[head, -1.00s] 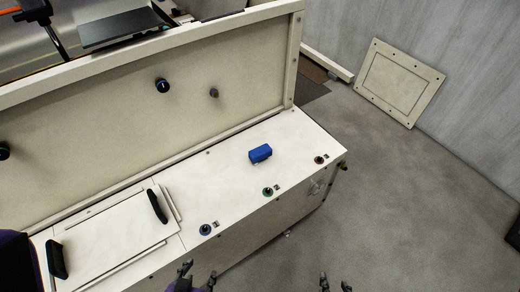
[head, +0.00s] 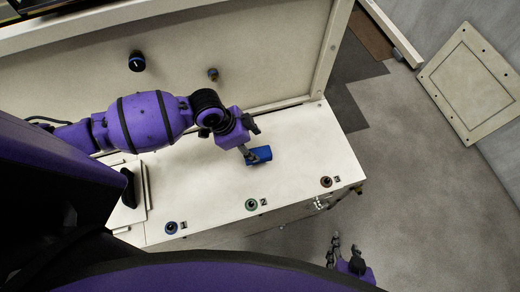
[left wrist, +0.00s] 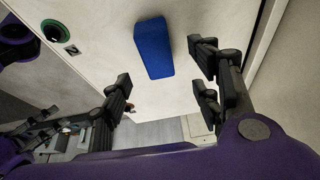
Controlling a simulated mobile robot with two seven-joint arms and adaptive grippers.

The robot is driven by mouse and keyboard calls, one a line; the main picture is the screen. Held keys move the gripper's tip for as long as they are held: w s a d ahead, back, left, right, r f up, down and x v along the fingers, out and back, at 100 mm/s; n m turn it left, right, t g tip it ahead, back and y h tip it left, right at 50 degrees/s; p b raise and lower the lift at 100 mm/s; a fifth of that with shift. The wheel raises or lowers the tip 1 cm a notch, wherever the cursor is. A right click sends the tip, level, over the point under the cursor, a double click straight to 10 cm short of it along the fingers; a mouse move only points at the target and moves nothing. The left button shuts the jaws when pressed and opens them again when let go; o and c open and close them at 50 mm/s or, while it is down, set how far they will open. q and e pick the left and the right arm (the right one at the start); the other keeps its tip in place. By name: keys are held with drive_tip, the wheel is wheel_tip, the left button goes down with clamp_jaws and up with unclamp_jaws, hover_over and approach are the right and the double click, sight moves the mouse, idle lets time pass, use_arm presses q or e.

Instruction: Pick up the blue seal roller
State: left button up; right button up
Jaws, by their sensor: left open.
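The blue seal roller (head: 260,154) is a small blue block lying on the cream top of the cabinet. My left gripper (head: 250,154) is over the roller's left end in the head view. In the left wrist view, the roller (left wrist: 153,48) lies ahead of the gap between the two open finger pairs of my left gripper (left wrist: 163,80). The gap is empty, and the fingers appear apart from the roller. My right gripper (head: 345,248) is low in the head view, in front of the cabinet over the floor. Its fingers look apart and empty.
Numbered round fittings line the cabinet's front edge: blue (head: 171,227), green (head: 251,204) and dark red (head: 326,182). An upright panel with a black knob (head: 137,61) stands behind. A black handle (head: 128,188) is at left. The top right of the roller is clear.

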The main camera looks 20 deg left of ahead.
sight(257, 153)
use_arm(q)
drive_tip(key=shift+s+d+f, duration=0.1)
drive_tip(key=shift+d+f, duration=0.05)
drive_tip(key=shift+f, duration=0.35)
drive_tip(key=shift+d+f, duration=0.15)
drive_tip(key=shift+f, duration=0.3)
drive_tip(key=x, duration=0.4)
drive_tip(key=shift+f, duration=0.25)
drive_tip(key=shift+d+f, duration=0.1)
drive_tip(key=shift+f, duration=0.05)
use_arm(e)
drive_tip(key=shift+w+a+r, duration=0.1)
drive_tip(key=shift+w+r, duration=0.05)
drive_tip(key=shift+r, duration=0.15)
drive_tip(key=shift+f, duration=0.2)
use_arm(q)
drive_tip(key=shift+f, duration=0.2)
use_arm(e)
drive_tip(key=shift+s+f, duration=0.15)
drive_tip(key=shift+s, duration=0.1)
use_arm(q)
drive_tip(key=shift+c, duration=0.5)
drive_tip(key=c, duration=1.3)
use_arm(e)
drive_tip(key=shift+w, duration=0.1)
